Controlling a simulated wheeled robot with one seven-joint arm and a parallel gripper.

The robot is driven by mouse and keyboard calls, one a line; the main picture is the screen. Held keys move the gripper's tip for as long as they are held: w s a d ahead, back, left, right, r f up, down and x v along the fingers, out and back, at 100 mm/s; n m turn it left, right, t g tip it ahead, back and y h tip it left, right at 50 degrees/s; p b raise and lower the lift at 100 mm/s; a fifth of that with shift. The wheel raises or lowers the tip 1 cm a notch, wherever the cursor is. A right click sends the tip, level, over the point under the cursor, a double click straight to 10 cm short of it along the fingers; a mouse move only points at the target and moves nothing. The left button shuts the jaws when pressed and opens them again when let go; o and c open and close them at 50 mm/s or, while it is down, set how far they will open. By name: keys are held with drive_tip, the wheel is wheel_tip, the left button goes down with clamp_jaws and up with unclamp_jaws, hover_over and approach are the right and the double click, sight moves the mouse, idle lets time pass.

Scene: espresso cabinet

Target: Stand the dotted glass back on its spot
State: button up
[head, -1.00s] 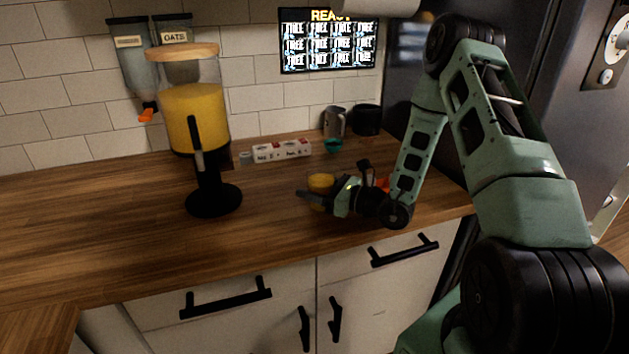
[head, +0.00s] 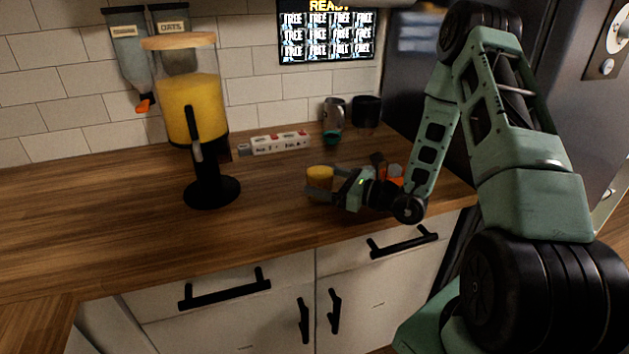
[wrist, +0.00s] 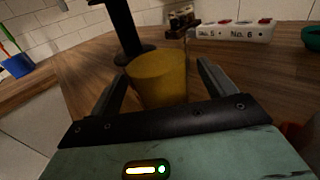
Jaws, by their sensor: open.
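A small glass filled with yellow (head: 320,176) stands upright on the wooden counter, left of my gripper in the head view. It also shows in the wrist view (wrist: 160,76); I cannot make out dots on it. My gripper (head: 322,191) is open and low over the counter at the glass. In the wrist view, its two fingers (wrist: 163,88) lie to the left and right of the glass, with a gap on the right side. The lower part of the glass is hidden by the gripper body. No marked spot is discernible.
A juice dispenser (head: 190,115) on a black base stands to the left. A white numbered strip (head: 275,143), a teal cup (head: 331,137) and two dark mugs (head: 366,111) are behind. Something orange (head: 394,174) sits behind my wrist. The counter's left front is clear.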

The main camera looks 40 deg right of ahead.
drive_tip(key=b+v, duration=0.1)
drive_tip(key=v, duration=0.8)
drive_tip(key=shift+a+b, duration=0.1)
drive_tip(key=shift+b, duration=0.25)
drive_tip(key=shift+w, duration=0.1)
